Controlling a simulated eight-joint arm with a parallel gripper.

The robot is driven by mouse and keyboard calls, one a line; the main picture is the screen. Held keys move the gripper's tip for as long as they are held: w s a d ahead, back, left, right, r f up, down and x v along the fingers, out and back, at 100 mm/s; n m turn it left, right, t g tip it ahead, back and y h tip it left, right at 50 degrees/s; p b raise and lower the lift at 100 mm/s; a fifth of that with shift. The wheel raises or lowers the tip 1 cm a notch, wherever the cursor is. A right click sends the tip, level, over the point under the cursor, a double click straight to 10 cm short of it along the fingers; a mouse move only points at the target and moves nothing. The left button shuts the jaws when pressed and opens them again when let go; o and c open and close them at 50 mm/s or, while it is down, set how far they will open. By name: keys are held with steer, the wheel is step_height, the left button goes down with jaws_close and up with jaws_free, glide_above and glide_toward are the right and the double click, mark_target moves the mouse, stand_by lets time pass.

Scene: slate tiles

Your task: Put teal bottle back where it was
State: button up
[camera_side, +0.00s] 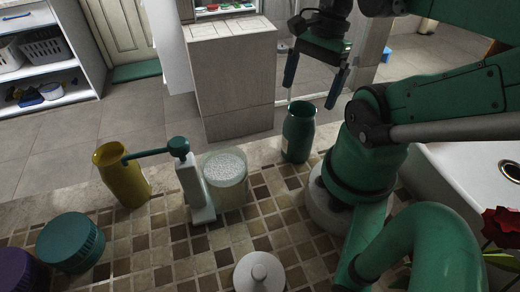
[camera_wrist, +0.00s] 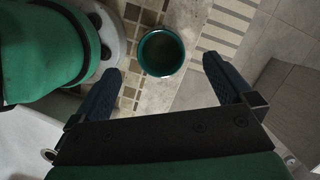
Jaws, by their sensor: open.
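The teal bottle (camera_side: 298,132) stands upright on the tiled counter, close to the edge and just left of my arm's base. In the wrist view its round open mouth (camera_wrist: 161,52) shows from above, beyond and between my fingertips. My gripper (camera_side: 315,84) is open and empty above the bottle in the side view, with its two dark blue fingers pointing down. In the wrist view my gripper (camera_wrist: 160,80) has its fingers spread wide, and neither touches the bottle.
A yellow vase (camera_side: 122,178), a white and teal dispenser (camera_side: 190,185) and a jar of white grains (camera_side: 226,180) stand left of the bottle. A teal lidded jar (camera_side: 70,243), a purple one (camera_side: 22,272) and a white lid (camera_side: 259,272) are nearer. A sink (camera_side: 465,165) is right.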

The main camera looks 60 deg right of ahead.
steer(key=v, duration=0.5)
steer(key=w+a+f+n+t+h, duration=0.1)
steer(key=w+a+f+n+t, duration=0.1)
steer(key=w+n, duration=0.5)
steer(key=w+a+f+n+t+h, duration=0.2)
steer(key=w+a+n+t, duration=0.2)
steer(key=n, duration=1)
steer(key=w+a, duration=0.3)
steer(key=shift+w+a+f, duration=0.25)
